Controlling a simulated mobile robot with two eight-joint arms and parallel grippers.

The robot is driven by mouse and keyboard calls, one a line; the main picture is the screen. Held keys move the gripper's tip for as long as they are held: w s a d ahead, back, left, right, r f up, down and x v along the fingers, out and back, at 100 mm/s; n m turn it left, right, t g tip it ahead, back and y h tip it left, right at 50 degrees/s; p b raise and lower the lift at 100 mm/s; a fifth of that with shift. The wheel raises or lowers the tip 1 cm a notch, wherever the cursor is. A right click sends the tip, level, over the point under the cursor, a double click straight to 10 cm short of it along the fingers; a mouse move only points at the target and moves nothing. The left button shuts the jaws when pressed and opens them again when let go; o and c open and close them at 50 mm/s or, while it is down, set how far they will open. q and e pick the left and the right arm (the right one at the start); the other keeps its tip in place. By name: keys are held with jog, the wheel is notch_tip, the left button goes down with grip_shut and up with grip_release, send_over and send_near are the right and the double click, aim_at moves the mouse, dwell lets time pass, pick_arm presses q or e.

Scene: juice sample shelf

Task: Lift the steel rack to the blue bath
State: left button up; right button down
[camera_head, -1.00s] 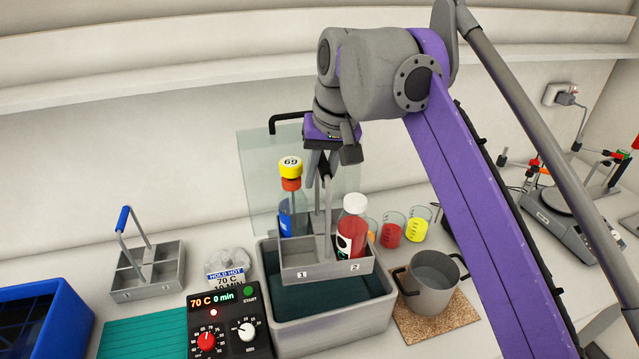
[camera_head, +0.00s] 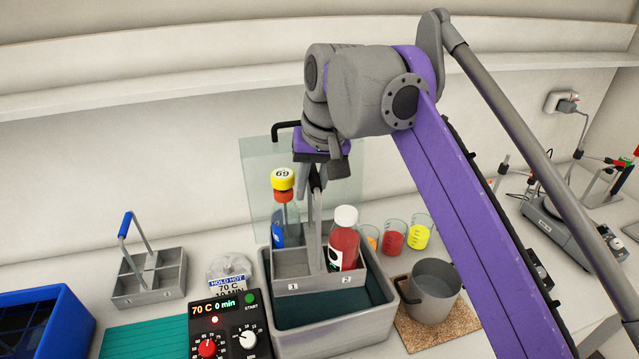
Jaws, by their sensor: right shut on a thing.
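A steel rack (camera_head: 318,281) with compartments marked 1 and 2 hangs over the grey bath (camera_head: 332,333), which holds dark teal liquid. It carries a bottle with a yellow top (camera_head: 279,228) and a red bottle with a white cap (camera_head: 344,246). My right gripper (camera_head: 313,184) is shut on the top of the rack's handle; the fingertips are partly hidden. I cannot tell whether the rack's underside touches the liquid. A second, empty steel rack (camera_head: 149,284) with a blue handle grip stands on the bench at the left. My left gripper is out of view.
A control box (camera_head: 228,328) reading 70 C, 0 min stands left of the bath, and a clear panel (camera_head: 262,163) behind it. A grey pot (camera_head: 432,292) and beakers (camera_head: 393,235) are close on the right. A blue crate (camera_head: 45,310) is at far left.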

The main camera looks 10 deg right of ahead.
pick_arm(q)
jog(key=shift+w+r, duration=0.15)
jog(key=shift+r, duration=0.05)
pick_arm(e)
jog(key=a+f, duration=0.2)
jog(key=a, duration=0.7)
jog(key=shift+s+a, duration=0.2)
jog(key=shift+a, duration=0.25)
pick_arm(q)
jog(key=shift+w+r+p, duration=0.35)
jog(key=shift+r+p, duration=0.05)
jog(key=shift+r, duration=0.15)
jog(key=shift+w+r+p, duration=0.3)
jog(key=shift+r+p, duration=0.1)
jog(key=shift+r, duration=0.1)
pick_arm(e)
jog(key=a, duration=1.1)
jog(key=shift+s+a, duration=0.2)
jog(key=shift+a, duration=0.05)
jog(key=a, duration=1.1)
jog(key=shift+s+a, duration=0.2)
jog(key=shift+a, duration=0.15)
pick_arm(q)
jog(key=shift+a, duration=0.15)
pick_arm(e)
jog(key=shift+r, duration=0.1)
